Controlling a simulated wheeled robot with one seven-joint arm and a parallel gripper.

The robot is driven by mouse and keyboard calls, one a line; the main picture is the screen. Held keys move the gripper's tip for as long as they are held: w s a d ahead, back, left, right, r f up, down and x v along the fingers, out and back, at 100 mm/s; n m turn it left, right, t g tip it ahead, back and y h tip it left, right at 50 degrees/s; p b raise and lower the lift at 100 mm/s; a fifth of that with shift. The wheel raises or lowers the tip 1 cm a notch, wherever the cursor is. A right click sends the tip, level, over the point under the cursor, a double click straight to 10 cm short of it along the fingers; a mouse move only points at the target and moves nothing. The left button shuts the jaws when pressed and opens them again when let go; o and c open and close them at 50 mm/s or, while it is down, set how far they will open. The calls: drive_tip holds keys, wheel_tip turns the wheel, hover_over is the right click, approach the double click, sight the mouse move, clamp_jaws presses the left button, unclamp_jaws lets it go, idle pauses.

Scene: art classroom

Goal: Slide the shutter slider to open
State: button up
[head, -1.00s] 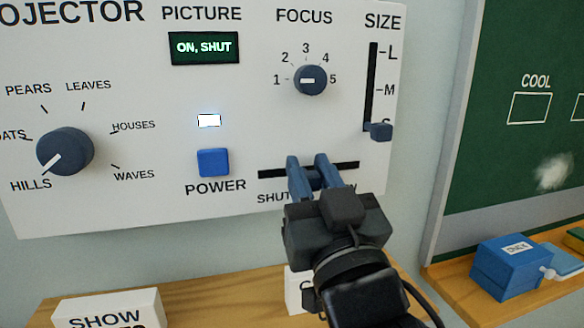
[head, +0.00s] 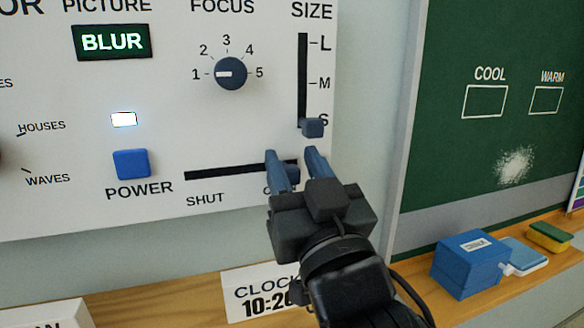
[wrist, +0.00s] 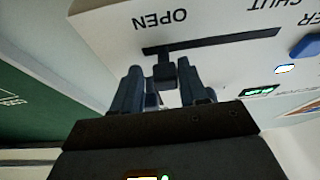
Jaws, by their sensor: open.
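In the wrist view, turned upside down, the knob (wrist: 164,72) is near the OPEN end. My gripper (head: 291,156) is open, with its two blue fingers on either side of the knob. In the wrist view my gripper (wrist: 161,66) shows its SHUT-side finger close to the knob; I cannot tell whether they touch. My gripper partly hides the OPEN label in the head view.
The SIZE slider knob (head: 313,127) is just above my right finger, at S. The FOCUS dial (head: 231,73) and POWER button (head: 132,164) are left. The picture display (head: 113,42) reads BLUR. A clock card (head: 250,292) and blue box (head: 470,265) stand on ledges below.

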drive_tip(key=shift+o, duration=0.5)
drive_tip(key=shift+s, duration=0.1)
drive_tip(key=shift+s+f, duration=0.25)
drive_tip(key=b+v, duration=0.2)
drive_tip(key=v, duration=0.5)
drive_tip(key=shift+r, duration=0.1)
